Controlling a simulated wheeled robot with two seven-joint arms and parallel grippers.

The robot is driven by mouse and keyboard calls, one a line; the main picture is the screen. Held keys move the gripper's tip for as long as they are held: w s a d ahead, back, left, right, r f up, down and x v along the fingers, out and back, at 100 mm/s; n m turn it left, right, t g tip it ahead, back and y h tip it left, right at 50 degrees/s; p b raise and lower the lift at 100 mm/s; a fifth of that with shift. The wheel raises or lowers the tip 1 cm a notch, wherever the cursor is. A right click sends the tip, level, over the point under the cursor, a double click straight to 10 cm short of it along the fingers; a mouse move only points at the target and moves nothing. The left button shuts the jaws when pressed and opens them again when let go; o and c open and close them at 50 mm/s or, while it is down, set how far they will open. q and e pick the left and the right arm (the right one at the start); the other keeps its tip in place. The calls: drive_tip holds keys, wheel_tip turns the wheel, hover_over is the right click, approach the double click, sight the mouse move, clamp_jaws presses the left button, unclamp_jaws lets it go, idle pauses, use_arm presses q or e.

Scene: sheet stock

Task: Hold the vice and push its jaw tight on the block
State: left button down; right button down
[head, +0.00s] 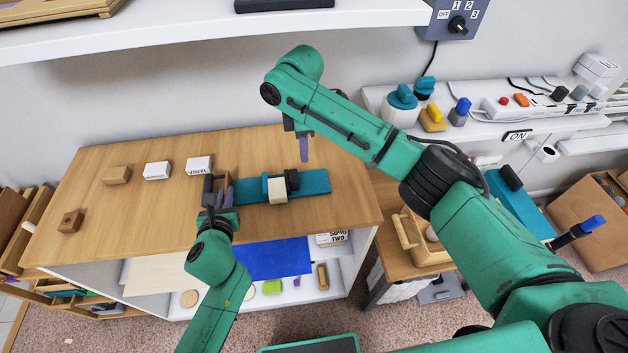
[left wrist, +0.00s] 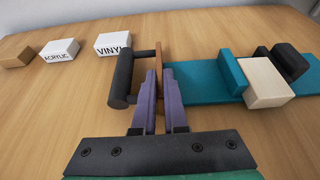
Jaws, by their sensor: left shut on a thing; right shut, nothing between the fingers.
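The vice has a long teal base (head: 315,183) on the wooden top, with an upright teal jaw (left wrist: 232,75). A pale wooden block (head: 278,191) sits against that jaw's right side; it also shows in the left wrist view (left wrist: 268,84). A black jaw part (head: 292,179) stands right of and behind the block; any gap is unclear. My left gripper (left wrist: 160,92) is shut on the thin upright brown plate (left wrist: 160,62) at the vice's left end, beside a dark handle (left wrist: 122,80). My right gripper (head: 304,152) is shut and empty, pointing down above the vice's right part.
A white vinyl block (head: 199,166), a second white labelled block (head: 157,170) and brown blocks (head: 117,175) (head: 70,221) lie left of the vice. A white shelf (head: 215,38) overhangs the back. The wooden top (head: 140,215) is bare at front left.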

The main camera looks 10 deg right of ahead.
use_arm(q)
drive_tip(key=shift+s+f, duration=0.2)
drive_tip(key=shift+f, duration=0.35)
drive_tip(key=c, duration=1)
unclamp_jaws()
drive_tip(key=shift+o, duration=0.6)
use_arm(e)
drive_tip(key=shift+d+r, duration=0.2)
drive_tip(key=shift+r, duration=0.3)
drive_tip(key=shift+a, duration=0.1)
use_arm(q)
drive_tip(key=r+v, duration=0.1)
drive_tip(key=v, duration=1.1)
drive_tip(key=shift+w, duration=0.2)
use_arm(e)
drive_tip(key=shift+w+a, duration=0.15)
